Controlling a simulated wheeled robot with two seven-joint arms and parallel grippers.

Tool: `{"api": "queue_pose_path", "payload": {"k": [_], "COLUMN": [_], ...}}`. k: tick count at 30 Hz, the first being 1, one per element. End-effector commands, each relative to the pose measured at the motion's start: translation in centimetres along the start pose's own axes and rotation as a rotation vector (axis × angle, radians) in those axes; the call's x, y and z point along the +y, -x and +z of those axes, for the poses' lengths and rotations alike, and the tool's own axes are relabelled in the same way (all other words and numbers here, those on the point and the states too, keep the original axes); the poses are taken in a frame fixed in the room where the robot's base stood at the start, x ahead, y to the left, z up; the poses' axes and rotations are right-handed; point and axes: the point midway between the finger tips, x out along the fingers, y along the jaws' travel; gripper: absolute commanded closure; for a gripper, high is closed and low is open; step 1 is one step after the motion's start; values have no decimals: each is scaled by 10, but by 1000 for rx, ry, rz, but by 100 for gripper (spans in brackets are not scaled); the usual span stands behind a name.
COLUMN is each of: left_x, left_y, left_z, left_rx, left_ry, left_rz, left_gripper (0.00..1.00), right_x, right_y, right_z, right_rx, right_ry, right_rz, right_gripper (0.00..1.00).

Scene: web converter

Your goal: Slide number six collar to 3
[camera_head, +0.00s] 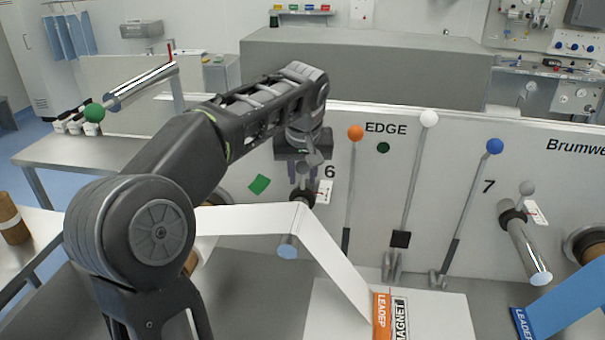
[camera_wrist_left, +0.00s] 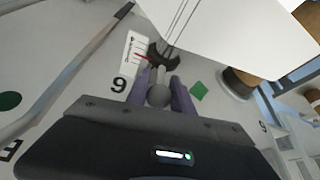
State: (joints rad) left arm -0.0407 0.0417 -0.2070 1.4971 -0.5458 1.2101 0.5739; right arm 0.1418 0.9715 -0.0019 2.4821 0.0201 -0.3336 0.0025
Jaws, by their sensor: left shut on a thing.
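The number six collar is a dark ring around a roller at the wall; it shows in the head view (camera_head: 302,198) and the left wrist view (camera_wrist_left: 165,56). A grey ball knob (camera_wrist_left: 158,96) sticks out from it. My left gripper (camera_head: 304,172) reaches down to the collar, and its purple fingers (camera_wrist_left: 160,88) are shut on the knob. A white scale card (camera_head: 324,192) with a red mark lies beside the collar, just below the printed 6; it also shows in the left wrist view (camera_wrist_left: 134,54). Its digits are too small to read. My right gripper is not in view.
To the right stand levers with an orange knob (camera_head: 356,132), a white knob (camera_head: 429,118) and a blue knob (camera_head: 494,146). The number seven collar (camera_head: 513,217) is farther right. A white web (camera_head: 335,262) runs below my left gripper toward the LEADER label.

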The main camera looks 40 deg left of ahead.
Motion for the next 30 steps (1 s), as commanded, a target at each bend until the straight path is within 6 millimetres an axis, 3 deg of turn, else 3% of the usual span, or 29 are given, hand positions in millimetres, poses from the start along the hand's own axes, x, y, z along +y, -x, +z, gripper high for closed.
{"api": "queue_pose_path", "payload": {"k": [27,28,30], "left_x": [-2,-2,-2], "left_y": [4,4,4], "left_z": [9,9,9], "left_rx": [2,1,1], "left_ry": [-1,-1,0], "left_rz": [0,1,0], "left_gripper": [100,70,64], "right_x": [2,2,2], "right_y": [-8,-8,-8], "right_z": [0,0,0], "right_rx": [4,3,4], "right_ry": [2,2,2], "right_rz": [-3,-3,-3], "right_gripper": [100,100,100]}}
